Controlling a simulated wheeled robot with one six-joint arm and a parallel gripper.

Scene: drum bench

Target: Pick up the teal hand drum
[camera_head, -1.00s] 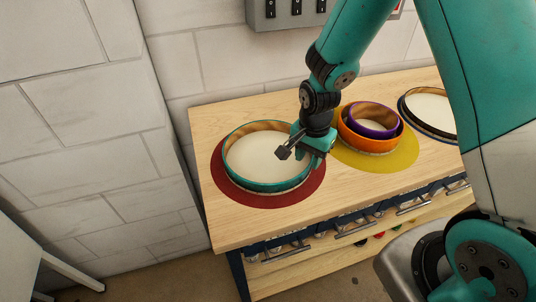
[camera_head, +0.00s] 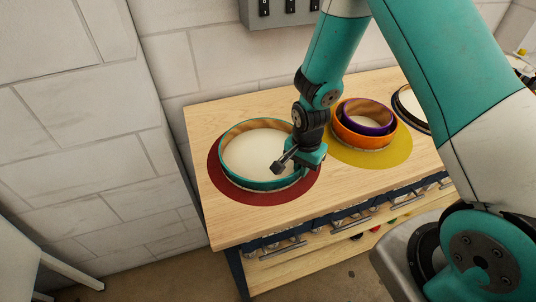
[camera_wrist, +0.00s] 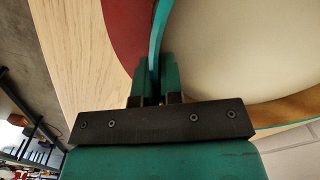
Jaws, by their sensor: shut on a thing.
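The teal hand drum (camera_head: 262,186), with a cream inside and a teal rim, sits on the dark red round mat (camera_head: 250,199) at the left of the bench. My gripper (camera_head: 302,172) is at the drum's right front edge. In the wrist view my gripper (camera_wrist: 155,78) has its two teal fingers shut on the rim wall of the teal hand drum (camera_wrist: 230,55), one finger on each side. The red mat (camera_wrist: 127,30) shows beside the rim. I cannot tell any gap between drum and mat.
On the wooden bench (camera_head: 225,228), a yellow mat (camera_head: 393,158) bears an orange drum (camera_head: 362,139) with a purple drum (camera_head: 367,127) inside it, right of my gripper. A dark-rimmed drum (camera_head: 410,106) is farther right. A grey switch box (camera_head: 280,12) is on the wall behind.

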